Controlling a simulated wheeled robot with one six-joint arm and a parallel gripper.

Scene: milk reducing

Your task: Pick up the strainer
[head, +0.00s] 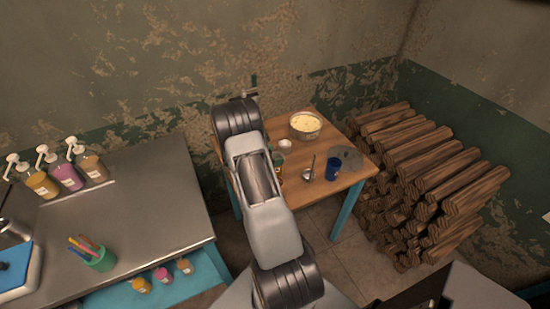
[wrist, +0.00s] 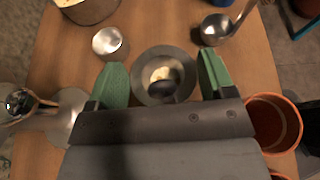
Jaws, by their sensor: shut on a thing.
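In the wrist view my gripper (wrist: 164,78) has its green fingers on either side of a round grey metal rim, which appears to be the strainer (wrist: 142,88). They are shut on it. A pale yellowish patch and a dark shape show inside the rim. The mesh cannot be made out, and I cannot tell whether it is clear of the table. In the head view my arm hides most of the gripper and the strainer.
The wooden table (head: 322,192) bears a pot of pale liquid (head: 305,125), a small metal cup (wrist: 108,42), a ladle (wrist: 215,30) and a blue cup (head: 333,170). Orange-rimmed cups (wrist: 250,112) stand close on the wrist view's right. Stacked logs (head: 425,170) are beyond the table.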

